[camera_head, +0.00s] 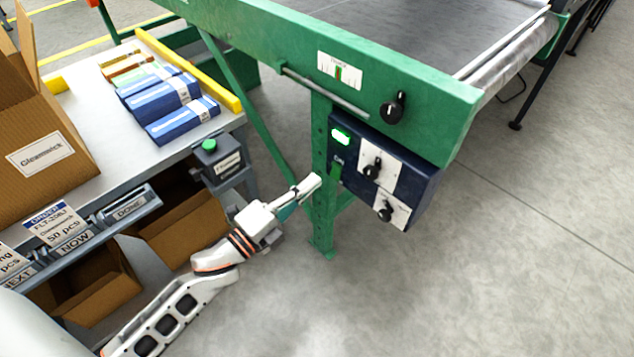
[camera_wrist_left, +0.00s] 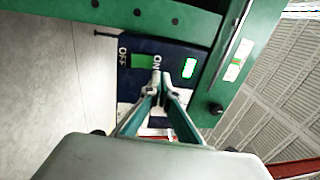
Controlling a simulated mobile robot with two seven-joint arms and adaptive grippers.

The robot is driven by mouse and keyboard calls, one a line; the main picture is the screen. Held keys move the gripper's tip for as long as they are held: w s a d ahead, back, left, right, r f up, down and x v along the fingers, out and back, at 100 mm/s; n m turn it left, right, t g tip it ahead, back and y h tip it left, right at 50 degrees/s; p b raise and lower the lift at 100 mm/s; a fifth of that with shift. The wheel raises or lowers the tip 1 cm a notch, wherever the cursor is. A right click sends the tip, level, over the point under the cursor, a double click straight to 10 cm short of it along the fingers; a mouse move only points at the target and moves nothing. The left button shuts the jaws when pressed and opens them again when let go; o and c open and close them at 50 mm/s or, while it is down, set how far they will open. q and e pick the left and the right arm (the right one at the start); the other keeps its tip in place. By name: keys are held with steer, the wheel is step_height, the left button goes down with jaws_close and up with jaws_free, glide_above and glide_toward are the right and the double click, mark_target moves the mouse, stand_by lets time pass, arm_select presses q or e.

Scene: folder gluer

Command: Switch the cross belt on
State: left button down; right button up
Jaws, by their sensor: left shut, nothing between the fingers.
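The cross belt (camera_head: 400,32) is a grey belt in a green frame. Below it hangs a dark blue control box (camera_head: 415,172) with a lit green lamp (camera_head: 341,137), which also shows in the left wrist view (camera_wrist_left: 189,68). A green switch piece (camera_wrist_left: 141,61) sits between the OFF and ON labels, near ON; in the head view it is partly visible (camera_head: 335,174). My left gripper (camera_head: 312,184) is shut and empty, with its tips (camera_wrist_left: 156,86) close to the switch at the ON side. I cannot tell whether they touch. My right gripper is not in view.
Two black knobs on white plates (camera_head: 381,165) sit on the box, and another knob (camera_head: 394,106) is on the green frame. A green leg (camera_head: 322,225) stands beside my gripper. A table (camera_head: 85,110) with blue packs and cartons is at left. Floor at right is clear.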

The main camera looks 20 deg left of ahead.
arm_select(q)
steer(key=r+p+v, duration=0.1)
steer(key=v, duration=0.7)
steer(key=shift+a+r, duration=0.2)
steer(key=shift+r, duration=0.15)
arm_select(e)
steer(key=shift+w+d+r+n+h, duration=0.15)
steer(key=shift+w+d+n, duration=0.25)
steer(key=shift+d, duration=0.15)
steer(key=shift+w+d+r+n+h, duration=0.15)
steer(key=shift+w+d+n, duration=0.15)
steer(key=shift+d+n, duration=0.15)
